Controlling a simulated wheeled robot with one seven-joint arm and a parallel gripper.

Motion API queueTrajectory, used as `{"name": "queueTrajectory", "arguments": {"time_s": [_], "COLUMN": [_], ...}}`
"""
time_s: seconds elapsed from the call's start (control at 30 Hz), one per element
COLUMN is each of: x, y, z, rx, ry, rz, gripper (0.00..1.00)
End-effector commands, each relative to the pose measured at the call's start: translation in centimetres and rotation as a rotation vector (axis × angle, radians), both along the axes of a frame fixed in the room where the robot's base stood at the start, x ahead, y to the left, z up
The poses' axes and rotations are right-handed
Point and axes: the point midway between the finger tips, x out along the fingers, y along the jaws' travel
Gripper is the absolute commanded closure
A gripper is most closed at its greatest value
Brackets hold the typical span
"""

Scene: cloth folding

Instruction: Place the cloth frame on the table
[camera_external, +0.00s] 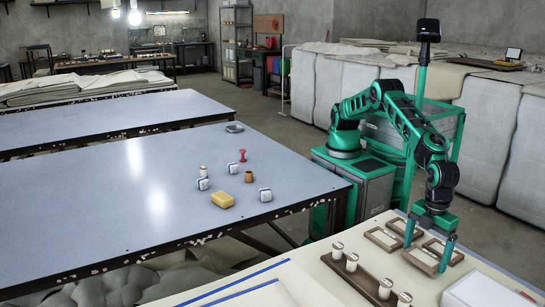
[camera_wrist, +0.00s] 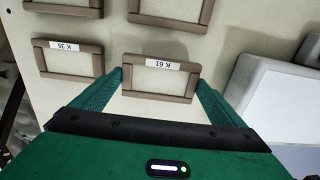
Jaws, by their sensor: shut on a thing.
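Several small wooden cloth frames with pale centres lie on the cream table (camera_external: 330,285) at the lower right. In the wrist view, the frame labelled K 61 (camera_wrist: 158,95) is between my gripper's two green fingers (camera_wrist: 160,82), which press on its left and right sides. In the external view my gripper (camera_external: 428,255) points down at the front frame (camera_external: 423,260). I cannot tell whether the held frame is lifted. The frame labelled K 35 (camera_wrist: 68,75) lies left of it in the wrist view, and another frame (camera_wrist: 170,24) shows above, partly cut off.
A dark wooden rack (camera_external: 358,276) with several white spools stands left of the frames. A white and grey device (camera_wrist: 275,95) is close to my right finger.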

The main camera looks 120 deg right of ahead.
Motion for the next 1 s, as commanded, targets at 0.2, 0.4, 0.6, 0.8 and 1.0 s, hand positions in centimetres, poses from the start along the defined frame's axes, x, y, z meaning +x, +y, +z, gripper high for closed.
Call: {"name": "queueTrajectory", "arguments": {"time_s": [0.2, 0.4, 0.6, 0.8, 1.0], "x": [0.0, 0.0, 0.0, 0.0, 0.0], "y": [0.0, 0.0, 0.0, 0.0, 0.1], "z": [-2.2, -2.1, -2.4, -2.3, -0.6], "rx": [0.0, 0.0, 0.0, 0.0, 0.003], "ry": [0.0, -0.001, 0.0, -0.001, -0.002], "rz": [-0.001, -0.001, -0.001, -0.001, -0.001], "gripper": [0.29, 0.29, 0.0, 0.0, 0.0]}}
